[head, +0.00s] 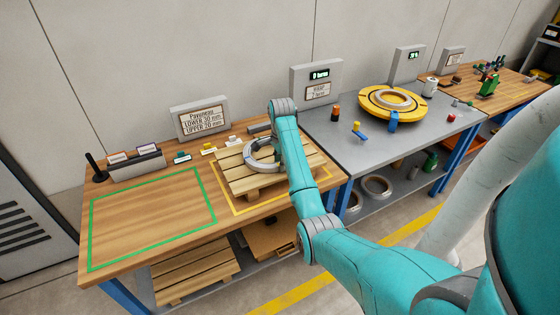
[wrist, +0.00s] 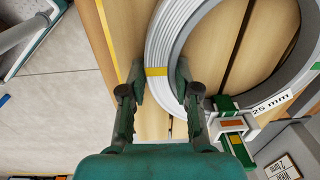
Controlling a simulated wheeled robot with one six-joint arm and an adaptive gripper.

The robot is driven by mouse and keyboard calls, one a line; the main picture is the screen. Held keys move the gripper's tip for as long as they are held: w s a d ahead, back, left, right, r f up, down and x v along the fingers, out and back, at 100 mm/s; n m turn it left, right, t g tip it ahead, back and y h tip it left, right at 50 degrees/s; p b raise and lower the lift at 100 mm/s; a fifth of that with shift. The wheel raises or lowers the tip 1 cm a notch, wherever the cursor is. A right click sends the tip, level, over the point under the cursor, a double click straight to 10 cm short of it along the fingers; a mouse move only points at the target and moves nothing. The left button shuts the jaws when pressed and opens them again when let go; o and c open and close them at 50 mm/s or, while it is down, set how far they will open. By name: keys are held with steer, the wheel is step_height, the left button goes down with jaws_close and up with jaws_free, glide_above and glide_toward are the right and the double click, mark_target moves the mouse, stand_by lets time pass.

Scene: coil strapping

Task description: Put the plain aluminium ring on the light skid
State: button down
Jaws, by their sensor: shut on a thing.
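A pale grey ring (head: 261,156) is over the light wooden skid (head: 240,181) on the near bench. My gripper (wrist: 160,84) is shut on the ring's wall at the yellow band, one finger on each side. Skid slats (wrist: 122,40) show beneath and inside the ring. I cannot tell whether the ring touches them. My arm hides the fingers in the head view.
A green outline (head: 150,222) marks clear bench space at left. Small cards, a rack (head: 136,163) and a sign (head: 200,120) stand behind. Another ring (head: 394,99) lies on the yellow turntable (head: 372,103). More skids (head: 195,272) and rings (head: 377,187) are on lower shelves.

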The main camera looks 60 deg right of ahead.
stand_by(0.3)
steer(key=c, duration=0.8)
jaws_free()
steer(key=shift+f, duration=0.1)
steer(key=shift+c, duration=0.2)
